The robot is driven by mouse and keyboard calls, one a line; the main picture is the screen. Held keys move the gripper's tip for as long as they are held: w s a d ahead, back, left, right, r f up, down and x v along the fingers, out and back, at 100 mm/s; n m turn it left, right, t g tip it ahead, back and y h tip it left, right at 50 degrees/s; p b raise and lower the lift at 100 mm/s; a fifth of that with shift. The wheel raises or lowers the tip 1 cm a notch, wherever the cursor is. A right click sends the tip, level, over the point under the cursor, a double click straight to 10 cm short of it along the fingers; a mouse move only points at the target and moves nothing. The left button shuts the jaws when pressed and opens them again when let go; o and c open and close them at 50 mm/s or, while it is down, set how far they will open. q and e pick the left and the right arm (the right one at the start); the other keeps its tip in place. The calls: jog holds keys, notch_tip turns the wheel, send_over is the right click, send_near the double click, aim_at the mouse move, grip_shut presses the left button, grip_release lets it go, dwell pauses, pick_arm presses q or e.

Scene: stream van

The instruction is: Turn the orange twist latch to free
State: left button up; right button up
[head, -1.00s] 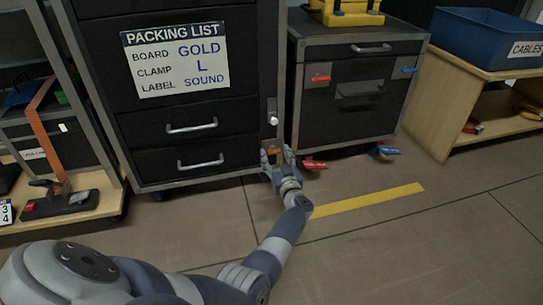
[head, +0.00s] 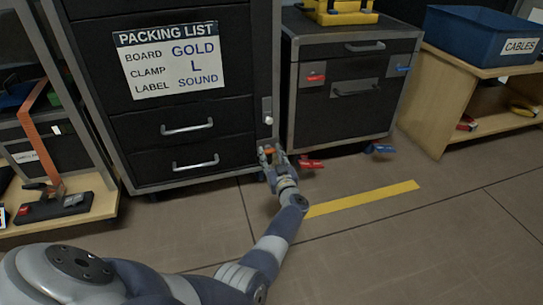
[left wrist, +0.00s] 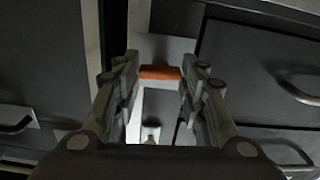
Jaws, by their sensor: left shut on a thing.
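The orange twist latch (head: 270,150) sits on the lower right edge of the black cabinet with the packing list. In the left wrist view it is a short orange bar (left wrist: 160,72) lying crosswise on a pale plate. My left gripper (head: 272,155) is at the latch, shut on it. In the left wrist view, the fingers of the left gripper (left wrist: 158,76) stand on either side of the bar, at its two ends. The fingers partly cover the latch in the head view. My right gripper is not in view.
The black cabinet (head: 130,95) has two silver drawer handles. A smaller black wheeled case (head: 350,115) with red and blue tabs stands to the right. A wooden shelf (head: 445,100) holds a blue cable bin (head: 480,40). The floor in front is clear, with a yellow stripe (head: 363,198).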

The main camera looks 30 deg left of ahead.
pick_arm(q)
jog(key=n, duration=0.3)
jog(key=shift+n, duration=0.4)
jog(key=n, duration=0.4)
jog(key=shift+n, duration=0.3)
jog(key=shift+f+n+b, duration=0.1)
jog(key=shift+n+b, duration=1)
jog(key=shift+n, duration=3.3)
jog(key=o, duration=1.1)
jog(key=shift+c, duration=0.2)
